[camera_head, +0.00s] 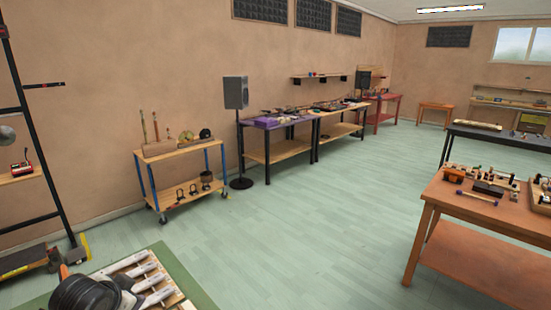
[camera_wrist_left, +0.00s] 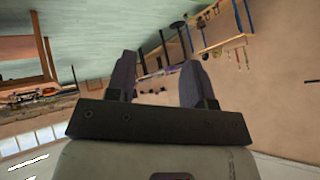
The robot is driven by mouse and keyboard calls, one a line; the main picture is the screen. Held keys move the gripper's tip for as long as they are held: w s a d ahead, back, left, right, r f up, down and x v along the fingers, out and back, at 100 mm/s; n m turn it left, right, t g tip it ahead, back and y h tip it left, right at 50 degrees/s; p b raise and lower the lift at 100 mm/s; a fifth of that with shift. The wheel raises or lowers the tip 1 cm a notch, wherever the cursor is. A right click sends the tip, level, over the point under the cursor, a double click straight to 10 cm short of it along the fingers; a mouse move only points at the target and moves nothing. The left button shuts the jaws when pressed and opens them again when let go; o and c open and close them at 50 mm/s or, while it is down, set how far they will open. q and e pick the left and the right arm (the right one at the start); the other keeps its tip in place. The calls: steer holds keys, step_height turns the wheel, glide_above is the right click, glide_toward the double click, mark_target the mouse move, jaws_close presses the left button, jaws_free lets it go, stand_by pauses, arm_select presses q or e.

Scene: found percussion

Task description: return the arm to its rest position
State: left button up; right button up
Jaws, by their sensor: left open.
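My left gripper (camera_wrist_left: 158,65) shows in the left wrist view. Its two dark fingers stand apart with nothing between them. The wrist camera sees the room tilted and roughly upside down, with the floor at the top and a wall below. Beyond the fingers are a wheeled cart (camera_wrist_left: 222,45) and floor, both well away; the fingers touch nothing that I can see. I cannot make out the left gripper in the head view. My right gripper is in neither view.
A green-edged surface (camera_head: 183,262) with dark round pieces and pale bars lies at lower left. A wooden table (camera_head: 437,196) with small items stands at right. A cart (camera_head: 183,152), a speaker (camera_head: 236,92) and workbenches line the wall. The middle floor (camera_head: 300,225) is clear.

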arm_select(q)
steer(key=s+d+f+n+t, duration=0.1)
steer(key=s+d+f, duration=0.1)
steer(key=s+d, duration=0.3)
steer(key=s+d+f+n+t, duration=0.1)
steer(key=s+d+f+t, duration=0.15)
steer(key=s, duration=0.55)
steer(key=s+d+f+n+g+h, duration=0.15)
steer(key=s+f+g, duration=0.25)
steer(key=s+f, duration=0.75)
steer(key=s+d+f+g+y, duration=0.1)
steer(key=s+d+f+g, duration=0.25)
steer(key=s+f, duration=0.85)
steer(key=s+r+p, duration=0.3)
steer(key=r+p, duration=3.3)
steer(key=r, duration=0.3)
steer(key=shift+g, duration=0.3)
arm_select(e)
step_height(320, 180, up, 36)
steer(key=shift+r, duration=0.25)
arm_select(q)
steer(key=shift+r+h, duration=0.1)
steer(key=shift+h, duration=0.15)
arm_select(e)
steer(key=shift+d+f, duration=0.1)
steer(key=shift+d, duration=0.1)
